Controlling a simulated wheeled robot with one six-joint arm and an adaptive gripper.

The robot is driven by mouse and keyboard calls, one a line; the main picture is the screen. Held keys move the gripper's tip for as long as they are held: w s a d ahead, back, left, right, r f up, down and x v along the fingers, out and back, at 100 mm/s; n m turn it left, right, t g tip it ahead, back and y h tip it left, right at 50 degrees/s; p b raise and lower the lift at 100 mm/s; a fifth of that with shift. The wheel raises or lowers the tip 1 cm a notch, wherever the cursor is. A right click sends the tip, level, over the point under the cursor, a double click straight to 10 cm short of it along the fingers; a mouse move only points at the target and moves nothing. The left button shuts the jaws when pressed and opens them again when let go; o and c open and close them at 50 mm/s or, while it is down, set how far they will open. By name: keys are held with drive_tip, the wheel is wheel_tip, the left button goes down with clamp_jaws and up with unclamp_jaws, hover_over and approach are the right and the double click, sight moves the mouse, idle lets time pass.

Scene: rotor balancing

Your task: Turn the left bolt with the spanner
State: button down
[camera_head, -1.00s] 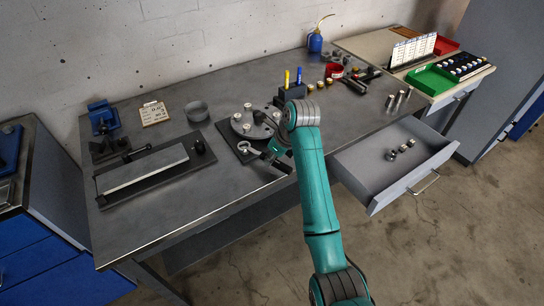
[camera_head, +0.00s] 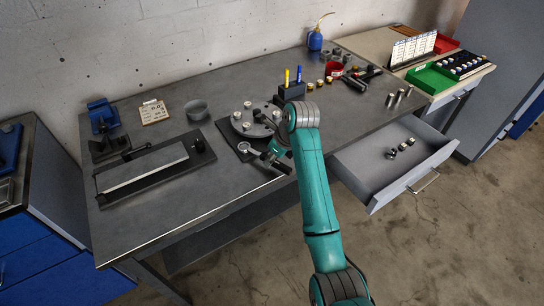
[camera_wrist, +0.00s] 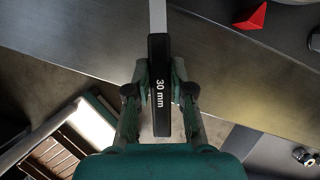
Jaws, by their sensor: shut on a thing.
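The spanner (camera_wrist: 159,85) has a black handle marked "30 mm" and a pale shaft. In the wrist view the shaft runs up out of frame. My gripper (camera_wrist: 160,92) is shut on the handle. In the head view the spanner's ring end (camera_head: 243,147) shows at the front left of the round grey rotor (camera_head: 251,133), and my gripper (camera_head: 274,156) is to its right, by the bench's front edge. The rotor carries several pale-headed bolts, including a leftmost one (camera_head: 237,115). The ring appears apart from this bolt. My arm hides part of the rotor's right side.
The grey workbench (camera_head: 200,210) has free room at its front left. A pen holder (camera_head: 291,92) stands behind the rotor, a grey cup (camera_head: 196,110) to its left. An open drawer (camera_head: 372,177) with small metal parts juts out at right. A long flat plate (camera_head: 145,170) lies at left.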

drive_tip(key=shift+f, duration=0.45)
idle(0.3)
drive_tip(key=shift+s+a+m+t+h, duration=0.45)
drive_tip(key=shift+s+a+m, duration=0.6)
drive_tip(key=shift+m, duration=0.45)
drive_tip(key=shift+s, duration=0.1)
drive_tip(key=shift+s+a+m+t+h, duration=0.3)
drive_tip(key=shift+s+a+m, duration=0.3)
drive_tip(key=shift+a+m, duration=0.4)
drive_tip(key=shift+d, duration=0.1)
drive_tip(key=shift+d, duration=0.1)
drive_tip(key=shift+w+d, duration=0.15)
